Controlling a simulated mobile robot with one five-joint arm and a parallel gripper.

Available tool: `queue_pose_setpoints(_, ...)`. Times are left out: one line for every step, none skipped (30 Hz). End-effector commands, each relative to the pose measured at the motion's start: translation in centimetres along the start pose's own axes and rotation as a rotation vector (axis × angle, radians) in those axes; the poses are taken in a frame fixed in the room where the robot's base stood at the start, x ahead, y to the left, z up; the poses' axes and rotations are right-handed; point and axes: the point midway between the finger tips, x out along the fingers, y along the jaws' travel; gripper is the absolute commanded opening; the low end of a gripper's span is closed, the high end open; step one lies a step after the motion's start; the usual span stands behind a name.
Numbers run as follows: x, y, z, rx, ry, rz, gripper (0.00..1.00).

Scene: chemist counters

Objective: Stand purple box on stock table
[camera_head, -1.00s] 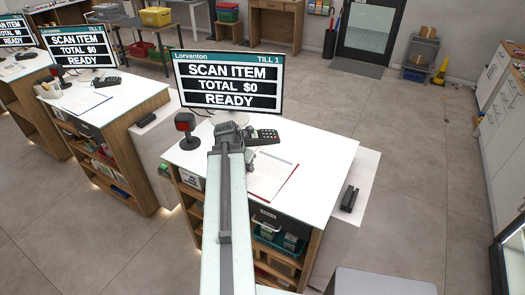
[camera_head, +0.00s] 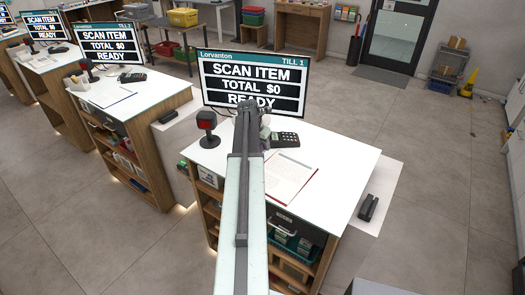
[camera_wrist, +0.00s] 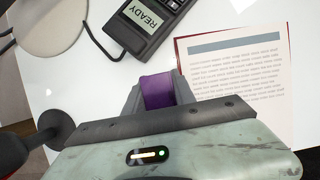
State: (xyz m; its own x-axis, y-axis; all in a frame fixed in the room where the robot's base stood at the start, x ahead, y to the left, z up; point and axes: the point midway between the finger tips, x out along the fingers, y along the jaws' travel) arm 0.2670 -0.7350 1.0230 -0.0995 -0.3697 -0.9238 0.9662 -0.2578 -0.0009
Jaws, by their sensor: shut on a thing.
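The purple box (camera_wrist: 157,91) shows in the wrist view between the jaws of my gripper (camera_wrist: 160,96), which is shut on it. Only a small part of the box shows; the rest is hidden by the gripper body. In the head view my arm reaches forward over the till counter (camera_head: 345,165), and the gripper end is mostly hidden behind the arm. The wrist view shows the white counter top below the box. I cannot tell the height of the box above it. I cannot make out which table is the stock table.
A till screen (camera_head: 254,82), a red scanner (camera_head: 207,122), a card terminal (camera_head: 285,139) and a paper (camera_head: 290,178) in a red folder are on the counter. Yellow tub (camera_head: 183,17) stands on a back table. Open floor (camera_head: 430,190) lies at the right.

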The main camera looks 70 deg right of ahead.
Motion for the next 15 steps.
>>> queue_pose_setpoints(1.3, 0.1, -0.4, 0.0, 0.0, 0.0, 0.0)
queue_pose_setpoints(1.9, 0.1, -0.7, 0.0, 0.0, 0.0, 0.0)
queue_pose_setpoints(2.7, 0.1, -1.1, 0.0, 0.0, 0.0, 0.0)
queue_pose_setpoints(3.2, 0.1, -1.3, 0.0, 0.0, 0.0, 0.0)
queue_pose_setpoints(3.5, 0.1, -1.4, 0.0, 0.0, 0.0, 0.0)
queue_pose_setpoints(3.8, 0.1, -1.5, 0.0, 0.0, 0.0, 0.0)
queue_pose_setpoints(3.7, 0.1, -1.5, 0.0, 0.0, 0.0, 0.0)
queue_pose_setpoints(3.6, 0.1, -1.4, -0.001, 0.0, 0.0, 0.0)
queue_pose_setpoints(3.4, 0.1, -1.4, -0.001, 0.0, 0.0, 0.0)
queue_pose_setpoints(3.3, 0.1, -1.3, -0.001, 0.0, 0.0, 0.0)
queue_pose_setpoints(3.3, 0.1, -1.3, -0.001, 0.0, 0.0, 0.0)
queue_pose_setpoints(3.3, 0.1, -1.3, -0.001, 0.0, 0.0, 0.0)
queue_pose_setpoints(3.3, 0.1, -1.3, -0.001, 0.0, 0.0, 0.0)
queue_pose_setpoints(3.3, 0.1, -1.4, -0.001, 0.0, 0.0, 0.0)
queue_pose_setpoints(3.5, 0.1, -1.4, -0.001, 0.0, 0.0, 0.0)
